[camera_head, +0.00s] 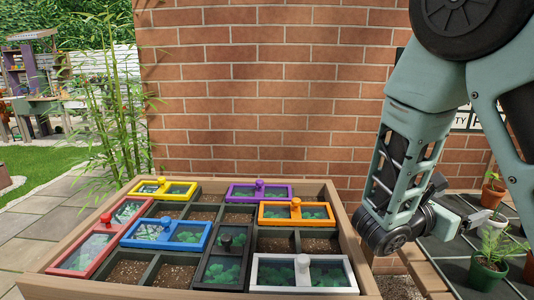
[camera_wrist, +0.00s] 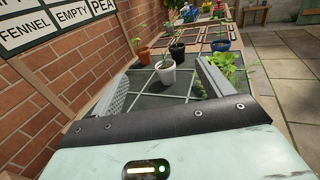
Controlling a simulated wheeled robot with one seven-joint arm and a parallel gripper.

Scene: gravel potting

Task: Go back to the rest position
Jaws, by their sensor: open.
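My arm is folded on the right side of the head view, with its wrist low beside the planter's right edge. My gripper (camera_head: 468,216) points right, over the dark table with potted plants. In the wrist view my gripper (camera_wrist: 168,82) shows two grey fingers spread wide apart, with nothing held between them. A white pot (camera_wrist: 166,74) with a small plant stands beyond the fingers, apart from them.
A wooden planter (camera_head: 366,274) holds dark soil cells and several coloured framed lids with knobs. A brick wall (camera_head: 260,90) stands behind. Potted plants, including a green pot (camera_head: 487,273), stand on the table at right. Paving (camera_head: 35,225) lies open at left.

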